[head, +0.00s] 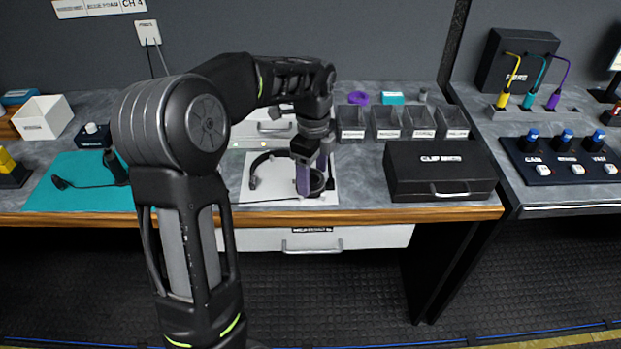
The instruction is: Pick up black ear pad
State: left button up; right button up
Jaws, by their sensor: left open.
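A black headset (256,163) lies on a white sheet (262,193) on the workbench, its band curving to the left. A round black ear pad (316,183) shows at its right end, partly covered by my gripper. My left gripper (312,178) points down right over this ear pad, with its purple-grey fingers apart. I cannot tell whether the fingers touch the pad. My right gripper is out of view.
A black case (440,172) stands right of the sheet. Several grey bins (387,122) line the back, with a purple ring (358,97) behind them. A teal mat (82,186) with a cabled black item lies left. A white drawer (345,238) is below the bench edge.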

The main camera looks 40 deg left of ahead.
pick_arm(q)
jog(key=shift+c, duration=0.5)
jog(key=c, duration=1)
jog(key=shift+r, duration=0.1)
notch_tip(320, 180, up, 10)
dwell(0.6)
